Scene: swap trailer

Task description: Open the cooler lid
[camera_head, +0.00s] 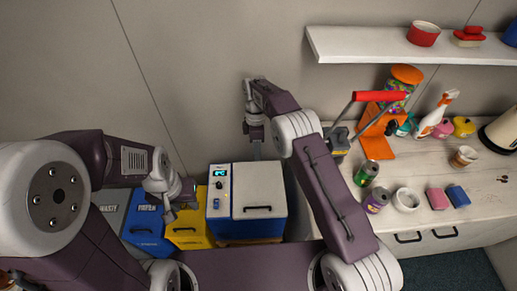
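A blue paper bin (145,228) and a yellow bin (190,232) stand left of the cooler. At right, a counter (415,175) holds cans, a spray bottle (437,112), a jar and sponges. A white shelf (380,45) is above. My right arm crosses in front of the counter's left end.

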